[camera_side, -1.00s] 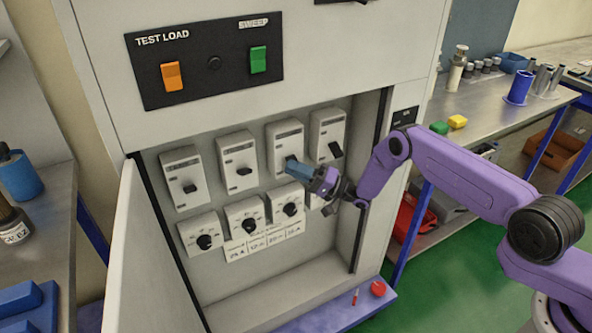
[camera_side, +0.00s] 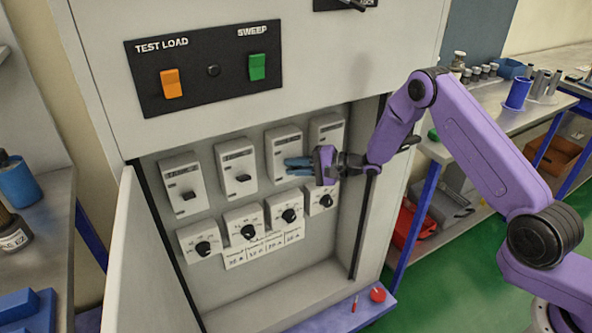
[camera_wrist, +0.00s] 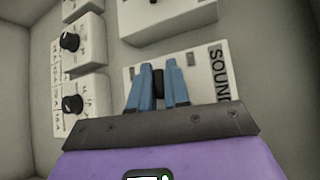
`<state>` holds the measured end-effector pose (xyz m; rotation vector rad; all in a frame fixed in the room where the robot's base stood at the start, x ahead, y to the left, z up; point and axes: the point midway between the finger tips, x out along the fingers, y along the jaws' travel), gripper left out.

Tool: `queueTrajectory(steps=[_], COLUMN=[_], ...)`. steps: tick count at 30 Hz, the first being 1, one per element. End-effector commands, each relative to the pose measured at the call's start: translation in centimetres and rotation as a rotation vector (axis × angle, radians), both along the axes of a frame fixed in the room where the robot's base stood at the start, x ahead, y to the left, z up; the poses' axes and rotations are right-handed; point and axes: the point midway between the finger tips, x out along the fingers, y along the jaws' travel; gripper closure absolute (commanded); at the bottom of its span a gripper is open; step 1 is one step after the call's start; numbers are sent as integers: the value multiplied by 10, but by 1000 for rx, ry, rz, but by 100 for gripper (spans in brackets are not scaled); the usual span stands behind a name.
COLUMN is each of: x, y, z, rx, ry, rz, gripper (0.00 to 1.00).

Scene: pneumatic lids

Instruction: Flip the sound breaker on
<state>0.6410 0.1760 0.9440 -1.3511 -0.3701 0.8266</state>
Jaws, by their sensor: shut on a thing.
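The sound breaker (camera_wrist: 207,80) is a pale box with its SOUND lettering turned sideways in the wrist view. In the side view it appears to be the third breaker from the left (camera_side: 278,142) in the upper row. Its small black toggle (camera_wrist: 158,84) shows between the two blue fingers in the wrist view. My gripper (camera_wrist: 159,70) is shut around that toggle, one finger on each side. In the side view my gripper (camera_side: 289,166) reaches in from the right and hides the toggle, so I cannot tell its position there.
Other breakers flank it, including a left neighbour (camera_side: 237,163) and a right one (camera_side: 326,130). A row of black dials (camera_side: 288,215) sits below. The TEST LOAD panel (camera_side: 212,97) is above. The open cabinet door (camera_side: 150,260) stands left; the cabinet's right edge is near my arm.

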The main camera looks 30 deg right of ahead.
Motion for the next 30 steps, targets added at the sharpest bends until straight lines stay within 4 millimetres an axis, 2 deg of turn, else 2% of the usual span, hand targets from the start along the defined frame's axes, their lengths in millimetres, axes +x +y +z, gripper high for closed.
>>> queueTrajectory(steps=[12, 29, 30], x=[4, 5, 5], y=[-2, -3, -3], z=[8, 9, 9], rx=[0, 1, 2], ry=[198, 229, 228], rz=[-4, -5, -6], gripper=[100, 100, 78])
